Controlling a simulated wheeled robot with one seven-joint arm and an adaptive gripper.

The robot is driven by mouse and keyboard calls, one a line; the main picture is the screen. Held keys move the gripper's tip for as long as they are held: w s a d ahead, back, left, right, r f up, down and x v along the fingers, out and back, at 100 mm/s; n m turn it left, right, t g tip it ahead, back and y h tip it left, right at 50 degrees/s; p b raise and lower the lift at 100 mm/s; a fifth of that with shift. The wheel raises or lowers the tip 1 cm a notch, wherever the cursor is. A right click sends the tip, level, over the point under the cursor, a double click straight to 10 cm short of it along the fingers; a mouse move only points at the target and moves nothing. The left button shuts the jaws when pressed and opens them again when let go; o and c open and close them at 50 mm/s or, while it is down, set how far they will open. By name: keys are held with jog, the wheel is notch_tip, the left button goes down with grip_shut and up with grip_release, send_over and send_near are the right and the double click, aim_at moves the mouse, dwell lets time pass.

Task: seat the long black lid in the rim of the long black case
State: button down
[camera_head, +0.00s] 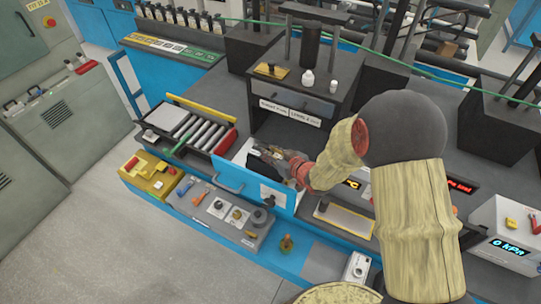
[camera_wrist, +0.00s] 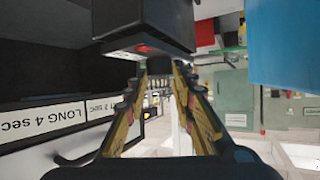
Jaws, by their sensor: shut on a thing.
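My gripper (camera_head: 284,163) is low at the blue-fronted bin near the middle of the bench. It is shut on a black thing (camera_head: 262,154), which I take for the long black lid. In the wrist view, the fingers of my gripper (camera_wrist: 160,68) reach up to a dark block (camera_wrist: 150,20) with a red spot on its near face. I cannot tell the long black case apart from the dark shapes around the fingertips. Whether lid and case touch is hidden.
The bin's blue front (camera_head: 232,178) stands close below my gripper. A tray of grey rollers (camera_head: 190,128) is at its left. A dark shelf (camera_head: 300,90) with labels and small white bottles (camera_head: 308,79) rises behind. A grey panel with knobs (camera_head: 222,210) lies in front.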

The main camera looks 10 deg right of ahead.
jog(key=shift+f, duration=0.75)
jog(key=shift+f, duration=0.1)
jog(key=c, duration=1.5)
grip_release()
